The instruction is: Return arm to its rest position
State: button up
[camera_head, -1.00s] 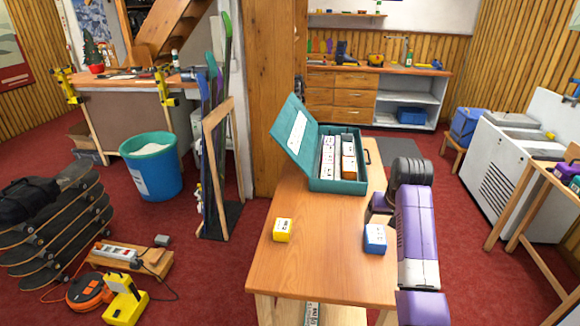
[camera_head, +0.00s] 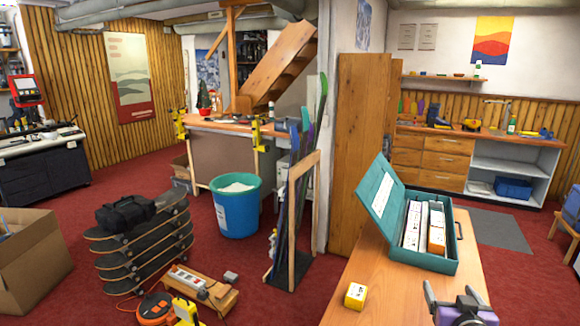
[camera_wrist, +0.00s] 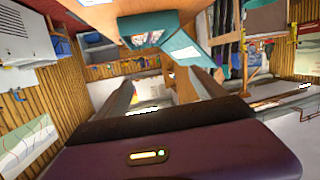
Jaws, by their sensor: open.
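My gripper (camera_wrist: 165,88) shows in the wrist view with its two dark fingers spread apart and nothing between them. The wrist picture is upside down, with the wooden table and teal case at its top. In the head view, a purple and grey part of my arm shows at the bottom right, over the near right part of the table (camera_head: 385,275). The open teal case (camera_head: 437,262) stands on the table beyond it, holding white and tan packs. It also shows in the wrist view (camera_wrist: 148,28), apart from my fingers.
A small yellow box (camera_head: 355,295) sits near the table's left edge. A tall wooden rack (camera_head: 317,215) with skis and a blue bin (camera_head: 237,212) stand to the left. Stacked skateboards (camera_head: 145,250) and a cardboard box (camera_head: 30,260) are farther left.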

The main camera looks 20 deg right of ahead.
jog(key=s+a+n+t+y, duration=0.25)
jog(key=s+a, duration=0.45)
jog(key=a, duration=0.5)
jog(key=s+a+n+t+y, duration=0.1)
jog(key=s+a+n+t, duration=0.15)
jog(key=s+a, duration=0.6)
jog(key=s+a+f+n+g+y, duration=0.1)
jog(key=s+a+y, duration=0.5)
jog(key=s+a, duration=0.9)
jog(key=shift+s+f+n+g, duration=0.25)
jog(key=shift+s+n+g, duration=0.1)
jog(key=shift+n+g, duration=0.25)
